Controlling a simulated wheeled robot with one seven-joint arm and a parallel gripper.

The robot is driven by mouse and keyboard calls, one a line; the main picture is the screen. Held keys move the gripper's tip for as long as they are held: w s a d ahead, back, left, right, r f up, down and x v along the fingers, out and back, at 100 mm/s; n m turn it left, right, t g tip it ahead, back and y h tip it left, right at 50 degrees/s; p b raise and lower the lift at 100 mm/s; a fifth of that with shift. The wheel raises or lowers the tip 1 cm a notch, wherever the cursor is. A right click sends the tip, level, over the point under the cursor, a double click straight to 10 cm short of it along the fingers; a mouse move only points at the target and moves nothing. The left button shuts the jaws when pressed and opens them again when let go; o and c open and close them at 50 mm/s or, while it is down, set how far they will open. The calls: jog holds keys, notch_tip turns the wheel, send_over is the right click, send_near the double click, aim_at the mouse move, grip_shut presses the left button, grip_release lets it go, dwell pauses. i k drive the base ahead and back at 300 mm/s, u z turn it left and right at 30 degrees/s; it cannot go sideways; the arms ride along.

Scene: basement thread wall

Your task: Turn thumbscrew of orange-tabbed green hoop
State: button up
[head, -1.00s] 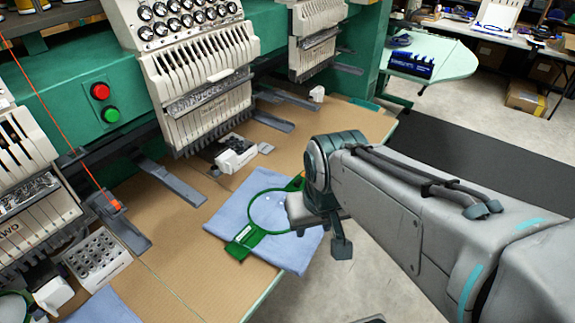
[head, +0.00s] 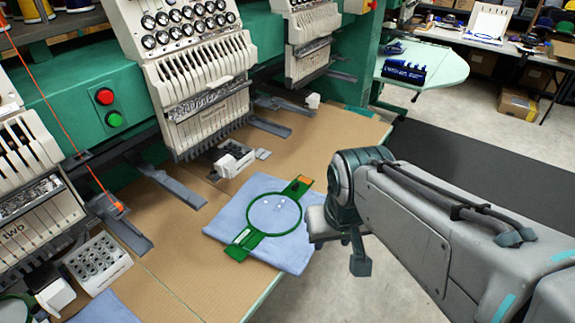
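The green hoop (head: 249,232) lies on a folded blue cloth (head: 226,218) on the brown table. Its far bracket carries an orange tab (head: 303,180); its near bracket carries a pale label. The thumbscrew is too small to make out. My gripper (head: 318,226) is just right of the hoop, over the cloth's right edge. The arm hides most of its fingers, so I cannot tell whether it is open or shut.
Embroidery machine heads (head: 200,85) stand along the table's back, with grey arms (head: 172,183) reaching forward. A white boxy part (head: 233,158) sits behind the cloth. A bobbin tray (head: 97,262) is at left. Bare table (head: 330,135) shows at back right.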

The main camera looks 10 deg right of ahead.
aim_at(293, 188)
jog(key=k, duration=0.5)
jog(key=z, duration=0.8)
jog(key=i, duration=0.75)
jog(key=u, duration=0.05)
